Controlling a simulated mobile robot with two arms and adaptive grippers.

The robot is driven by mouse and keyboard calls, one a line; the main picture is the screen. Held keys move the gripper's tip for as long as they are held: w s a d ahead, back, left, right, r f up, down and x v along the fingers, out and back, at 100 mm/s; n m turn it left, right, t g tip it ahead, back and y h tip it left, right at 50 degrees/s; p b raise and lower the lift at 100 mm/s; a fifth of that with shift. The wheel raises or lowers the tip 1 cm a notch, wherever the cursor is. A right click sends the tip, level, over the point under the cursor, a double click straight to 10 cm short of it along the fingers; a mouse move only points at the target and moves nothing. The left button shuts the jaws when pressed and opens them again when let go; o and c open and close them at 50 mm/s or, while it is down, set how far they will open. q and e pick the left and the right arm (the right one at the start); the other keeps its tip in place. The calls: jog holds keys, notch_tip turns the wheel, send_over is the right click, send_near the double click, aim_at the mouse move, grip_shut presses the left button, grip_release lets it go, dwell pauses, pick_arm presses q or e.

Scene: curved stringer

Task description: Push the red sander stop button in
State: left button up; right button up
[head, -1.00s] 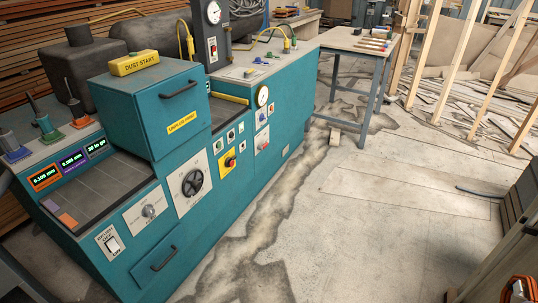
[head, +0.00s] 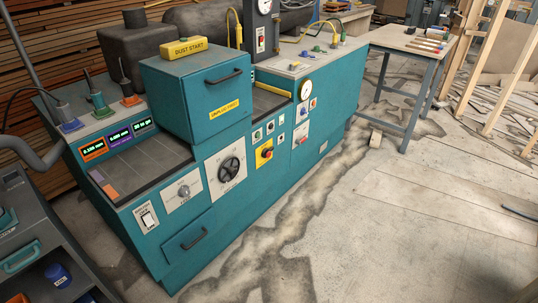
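A teal sanding machine (head: 225,225) stands left of centre with several controls on its front. A red knob (head: 266,153) sits on a yellow panel. A small red control (head: 302,141) sits on a white panel (head: 299,133) to its right. A grey upright box (head: 261,31) on the machine top carries a gauge and a small red control. The labels are too small to read, so I cannot tell which red control is the sander stop button or whether it is pushed in. Neither of my grippers is in view.
A yellow DUST START box (head: 183,48) lies on the machine top. A dark cart (head: 40,235) with a blue container (head: 57,275) stands at lower left. A workbench (head: 410,42) stands at the back right. The concrete floor (head: 370,235) in front of the machine is largely clear.

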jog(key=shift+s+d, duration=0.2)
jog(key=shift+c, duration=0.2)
